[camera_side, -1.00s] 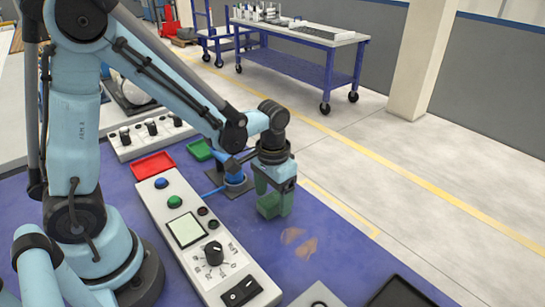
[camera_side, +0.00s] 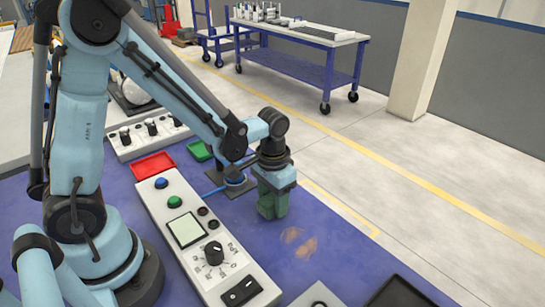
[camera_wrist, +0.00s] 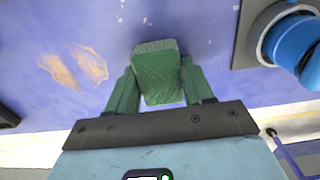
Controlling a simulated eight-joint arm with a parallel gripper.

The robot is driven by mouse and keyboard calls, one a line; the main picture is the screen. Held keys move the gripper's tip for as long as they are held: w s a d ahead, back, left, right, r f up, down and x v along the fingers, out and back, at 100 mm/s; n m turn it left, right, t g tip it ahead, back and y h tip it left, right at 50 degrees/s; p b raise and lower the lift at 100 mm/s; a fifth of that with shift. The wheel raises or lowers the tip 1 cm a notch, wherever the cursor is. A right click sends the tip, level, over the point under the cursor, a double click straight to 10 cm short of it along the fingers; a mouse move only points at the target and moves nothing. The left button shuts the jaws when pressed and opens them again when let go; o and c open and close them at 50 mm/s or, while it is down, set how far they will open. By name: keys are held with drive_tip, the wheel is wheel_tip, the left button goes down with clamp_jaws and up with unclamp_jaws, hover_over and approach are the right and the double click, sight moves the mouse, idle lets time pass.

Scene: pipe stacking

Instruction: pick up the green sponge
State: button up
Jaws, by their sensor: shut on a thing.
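The green sponge (camera_wrist: 157,72) is a small block seen between my two green fingers in the wrist view. My gripper (camera_wrist: 155,85) is shut on it, one finger on each side. In the side view my gripper (camera_side: 272,205) points down over the blue table (camera_side: 330,245), near its far edge. The sponge is close in colour to the fingers there, so its outline is hard to separate. I cannot tell whether the sponge touches the table.
A blue round fixture on a dark plate (camera_side: 238,188) stands just left of my gripper; its blue part (camera_wrist: 290,40) shows in the wrist view. A control panel (camera_side: 203,240), a red tray (camera_side: 153,165) and a green tray (camera_side: 200,150) lie further left. Brown patches (camera_side: 300,243) mark the table.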

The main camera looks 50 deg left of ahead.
sight(273, 198)
drive_tip(key=shift+r, duration=0.15)
drive_tip(key=shift+r, duration=0.6)
wheel_tip(273, 198, up, 3)
drive_tip(key=shift+f, duration=0.1)
drive_tip(key=s+d+r, duration=0.6)
drive_tip(key=d, duration=0.3)
drive_tip(key=shift+s+d+r, duration=0.3)
drive_tip(key=shift+s+r, duration=0.05)
